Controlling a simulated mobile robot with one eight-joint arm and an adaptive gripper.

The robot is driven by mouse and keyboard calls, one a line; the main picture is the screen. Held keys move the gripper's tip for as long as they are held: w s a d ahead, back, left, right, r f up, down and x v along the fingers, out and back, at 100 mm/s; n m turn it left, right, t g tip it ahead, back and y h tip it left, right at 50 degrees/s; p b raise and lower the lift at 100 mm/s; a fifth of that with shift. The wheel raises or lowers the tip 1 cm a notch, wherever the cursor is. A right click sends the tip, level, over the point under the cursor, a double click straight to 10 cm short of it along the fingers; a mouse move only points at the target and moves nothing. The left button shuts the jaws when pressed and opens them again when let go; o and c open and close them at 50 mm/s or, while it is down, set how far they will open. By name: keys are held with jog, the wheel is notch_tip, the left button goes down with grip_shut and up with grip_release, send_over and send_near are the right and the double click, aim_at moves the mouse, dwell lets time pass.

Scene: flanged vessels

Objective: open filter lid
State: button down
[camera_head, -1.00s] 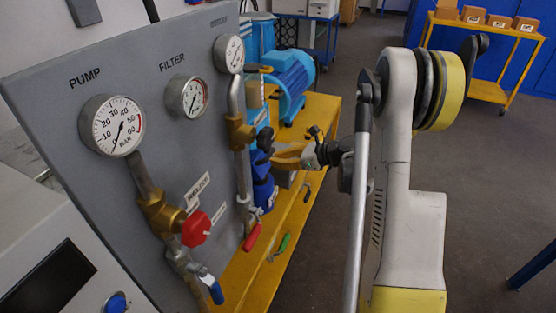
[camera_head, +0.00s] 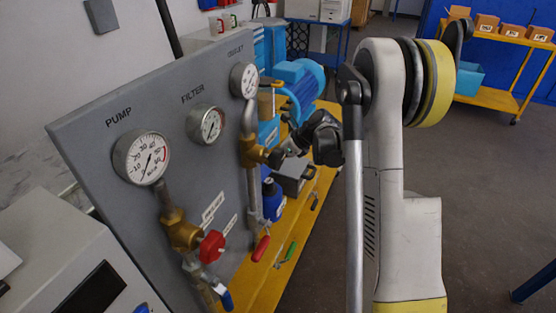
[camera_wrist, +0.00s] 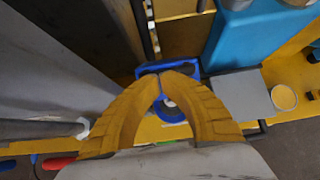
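My gripper (camera_wrist: 163,74) shows in the wrist view as two yellow ridged fingers that arch in, with their tips together. I see nothing clearly held between them. Below the tips is a blue part (camera_wrist: 206,68) with a bar-like frame and a blue-and-white ring (camera_wrist: 170,111); I cannot tell whether it is the filter lid or whether the tips touch it. In the head view a blue vessel (camera_head: 272,202) stands behind the panel's right edge. My dark wrist (camera_head: 326,138) is above and right of it, and the yellow fingers cannot be made out there.
The grey gauge panel (camera_head: 110,165), with a PUMP gauge (camera_head: 141,157), a FILTER gauge (camera_head: 206,124) and brass valves, stands left of my arm. A grey box (camera_head: 293,178) and blue motor (camera_head: 300,82) crowd the yellow bench (camera_head: 252,290). Open floor lies to the right.

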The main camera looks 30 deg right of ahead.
jog(key=w+a, duration=0.2)
jog(key=w, duration=0.1)
jog(key=w+a+r, duration=0.1)
jog(key=w+a, duration=0.1)
jog(key=shift+w, duration=0.15)
jog(key=shift+w+a+f, duration=0.1)
jog(key=shift+w+a, duration=0.4)
jog(key=shift+w, duration=0.2)
